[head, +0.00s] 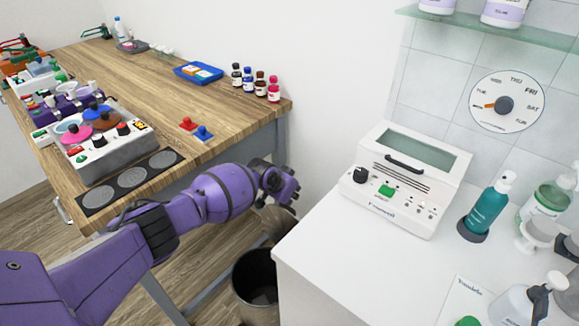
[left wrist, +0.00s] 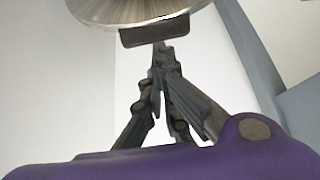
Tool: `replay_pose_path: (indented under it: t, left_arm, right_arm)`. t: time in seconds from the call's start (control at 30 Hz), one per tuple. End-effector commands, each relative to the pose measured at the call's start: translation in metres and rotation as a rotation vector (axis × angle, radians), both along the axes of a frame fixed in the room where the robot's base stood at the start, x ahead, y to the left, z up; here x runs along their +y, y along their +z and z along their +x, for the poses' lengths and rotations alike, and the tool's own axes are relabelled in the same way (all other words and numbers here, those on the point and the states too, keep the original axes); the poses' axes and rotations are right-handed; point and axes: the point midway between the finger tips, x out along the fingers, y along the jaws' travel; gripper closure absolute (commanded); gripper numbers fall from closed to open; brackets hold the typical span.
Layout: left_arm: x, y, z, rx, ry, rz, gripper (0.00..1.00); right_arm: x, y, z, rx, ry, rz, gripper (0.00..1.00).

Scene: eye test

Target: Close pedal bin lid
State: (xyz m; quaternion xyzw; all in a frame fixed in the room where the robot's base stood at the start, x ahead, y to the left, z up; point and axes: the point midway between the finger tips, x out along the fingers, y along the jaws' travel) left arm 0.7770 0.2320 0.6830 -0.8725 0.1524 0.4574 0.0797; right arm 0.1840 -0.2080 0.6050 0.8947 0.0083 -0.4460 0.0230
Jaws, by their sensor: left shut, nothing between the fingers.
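The pedal bin (head: 254,308) stands on the floor between the wooden bench and the white counter, and its dark inside shows. Its lid (head: 277,224) is open and raised behind the bin's mouth, partly hidden by my left gripper and the counter. In the left wrist view a round brushed-metal lid (left wrist: 130,8) with a dark block (left wrist: 155,31) at its edge fills the top. My left gripper (head: 291,187) is above the lid in the head view, shut and empty. Its fingertips (left wrist: 160,50) appear close to the dark block; I cannot tell whether they touch. My right gripper is not in view.
The white counter (head: 330,262) bounds the bin on the right and carries a white device (head: 400,180) and a teal bottle (head: 486,210). The wooden bench (head: 150,80) with colourful items lies left. A bench leg (head: 280,140) stands behind my left gripper.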

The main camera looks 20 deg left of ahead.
Motion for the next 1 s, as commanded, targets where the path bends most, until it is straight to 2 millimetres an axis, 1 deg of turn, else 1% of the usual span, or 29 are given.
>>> replay_pose_path:
  t: [0.17, 0.27, 0.37, 0.53, 0.67, 0.8, 1.0]
  left_arm:
    - [0.001, 0.001, -0.002, -0.008, 0.0, -0.003, 1.0]
    - [0.004, 0.002, -0.008, -0.024, -0.001, -0.007, 1.0]
    - [0.008, 0.003, -0.018, -0.053, 0.001, -0.018, 1.0]
    - [0.017, 0.003, -0.045, -0.13, 0.0, -0.047, 1.0]
    - [0.025, 0.0, -0.069, -0.204, 0.001, -0.076, 1.0]
    - [0.034, -0.006, -0.094, -0.283, 0.002, -0.105, 1.0]
    - [0.045, -0.015, -0.126, -0.387, 0.001, -0.141, 1.0]
  right_arm:
    - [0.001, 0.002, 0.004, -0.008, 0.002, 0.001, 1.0]
    - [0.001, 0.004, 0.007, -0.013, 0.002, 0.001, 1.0]
    - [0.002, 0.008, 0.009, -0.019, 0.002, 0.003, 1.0]
    - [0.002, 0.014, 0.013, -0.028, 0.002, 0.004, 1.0]
    - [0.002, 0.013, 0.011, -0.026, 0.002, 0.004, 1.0]
    - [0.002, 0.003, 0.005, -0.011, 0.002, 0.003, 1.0]
    - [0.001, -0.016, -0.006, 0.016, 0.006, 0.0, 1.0]
